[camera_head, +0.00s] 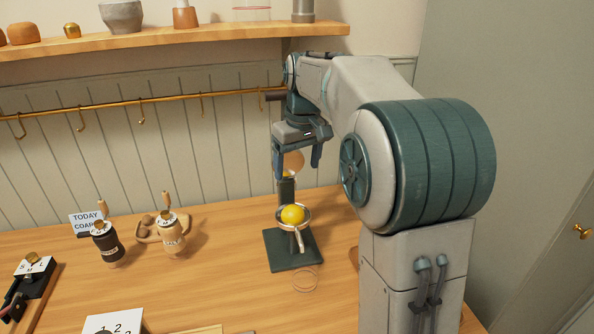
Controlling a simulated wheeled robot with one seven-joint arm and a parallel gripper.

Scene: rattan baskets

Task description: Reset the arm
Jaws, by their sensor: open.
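My gripper (296,172) hangs pointing down above the wooden counter, at the centre right of the head view. Its two fingers are apart, and I see nothing held between them. Behind the fingers is a round orange-brown thing, partly hidden. Just below and in front of the gripper, a yellow ball (292,214) sits in a round metal holder with a handle, on a stand with a dark green square base (280,257). The gripper appears apart from the ball. My arm reaches in from the right.
Dark (108,244) and tan (171,235) canisters stand on the counter (210,270) at left, by a sign (86,219). A rail with hooks (140,101) and a shelf (170,38) run along the wall. A ring-shaped outline (305,280) lies before the stand.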

